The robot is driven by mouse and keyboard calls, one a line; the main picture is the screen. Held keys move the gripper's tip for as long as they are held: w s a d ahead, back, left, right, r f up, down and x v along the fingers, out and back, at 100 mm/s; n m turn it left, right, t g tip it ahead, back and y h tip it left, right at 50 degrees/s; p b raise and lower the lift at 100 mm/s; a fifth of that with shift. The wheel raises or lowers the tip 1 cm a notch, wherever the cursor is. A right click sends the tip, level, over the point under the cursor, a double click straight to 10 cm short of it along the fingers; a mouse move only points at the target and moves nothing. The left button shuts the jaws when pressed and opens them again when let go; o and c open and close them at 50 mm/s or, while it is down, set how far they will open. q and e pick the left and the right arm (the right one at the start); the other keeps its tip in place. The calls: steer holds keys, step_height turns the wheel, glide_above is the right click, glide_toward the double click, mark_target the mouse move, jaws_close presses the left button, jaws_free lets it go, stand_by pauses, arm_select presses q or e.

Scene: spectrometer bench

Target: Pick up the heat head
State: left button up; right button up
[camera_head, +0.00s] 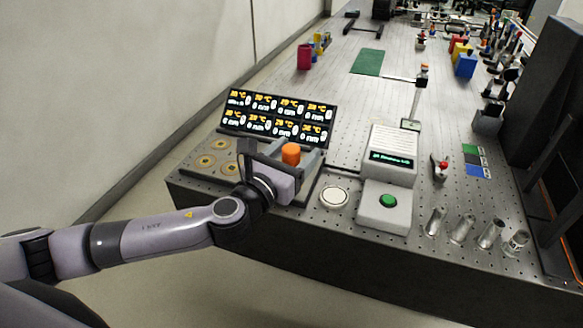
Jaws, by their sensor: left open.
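An orange cylinder (291,154), which looks like the heat head, is at the near left of the bench, in front of the display panel. Only its upper part shows; my gripper hides the rest. My left gripper (282,156) is open, with its fingers to either side of the orange cylinder. I cannot tell whether a finger touches it. My right gripper is not in view.
A black display panel (277,117) stands just behind the gripper. Round gold fittings (206,161) lie to its left. A white disc (334,196), a box with a green button (388,201) and several metal vials (461,229) are to the right. The perforated bench (340,75) has free room farther back.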

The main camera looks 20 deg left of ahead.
arm_select(q)
steer(key=shift+w+d, duration=0.1)
steer(key=shift+w, duration=0.3)
jaws_close()
steer(key=shift+r, duration=0.1)
